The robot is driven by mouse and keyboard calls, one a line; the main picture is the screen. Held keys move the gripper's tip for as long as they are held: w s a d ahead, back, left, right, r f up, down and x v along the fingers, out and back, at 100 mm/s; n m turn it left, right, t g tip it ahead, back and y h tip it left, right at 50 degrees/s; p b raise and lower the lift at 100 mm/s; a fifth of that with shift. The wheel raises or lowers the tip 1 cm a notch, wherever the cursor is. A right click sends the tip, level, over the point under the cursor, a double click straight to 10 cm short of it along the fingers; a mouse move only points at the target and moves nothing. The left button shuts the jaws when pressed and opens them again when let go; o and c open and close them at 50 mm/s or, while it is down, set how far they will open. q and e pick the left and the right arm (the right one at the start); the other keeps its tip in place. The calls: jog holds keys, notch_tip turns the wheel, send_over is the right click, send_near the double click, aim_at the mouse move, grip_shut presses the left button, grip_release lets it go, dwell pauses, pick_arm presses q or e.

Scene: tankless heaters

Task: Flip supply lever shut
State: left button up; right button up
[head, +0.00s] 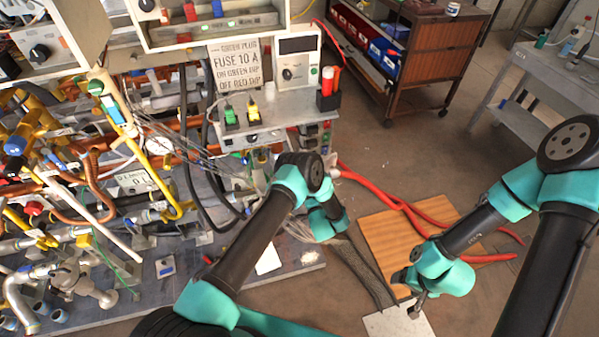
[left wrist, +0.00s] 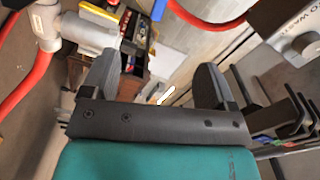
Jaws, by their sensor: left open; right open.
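Several levers and valve handles sit on the piping at the left of the head view, including a long yellow handle (head: 158,180) and a green-and-blue one (head: 112,106). I cannot tell which is the supply lever. My left gripper shows in the left wrist view (left wrist: 152,82) with its two dark fingers wide apart and nothing gripped between them; in the head view my left arm hides its fingertips. A grey metal fitting (left wrist: 88,32) with a red hose is left of the fingers. My right gripper (head: 416,304) points down over a pale sheet (head: 400,322), open and empty.
A panel with a "FUSE 10 A" sign (head: 238,66) stands at the back. Red hoses (head: 405,207) and a wooden board (head: 385,235) lie on the floor near my right arm. A brown cart (head: 430,60) and grey table (head: 560,75) stand behind.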

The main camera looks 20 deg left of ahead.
pick_arm(q)
jog(key=shift+o, duration=1.4)
jog(key=n, duration=1.6)
jog(key=shift+s+a+r, duration=0.1)
jog(key=shift+a, duration=0.15)
jog(key=x, duration=1.7)
jog(key=shift+w, duration=0.2)
jog(key=shift+c, duration=0.2)
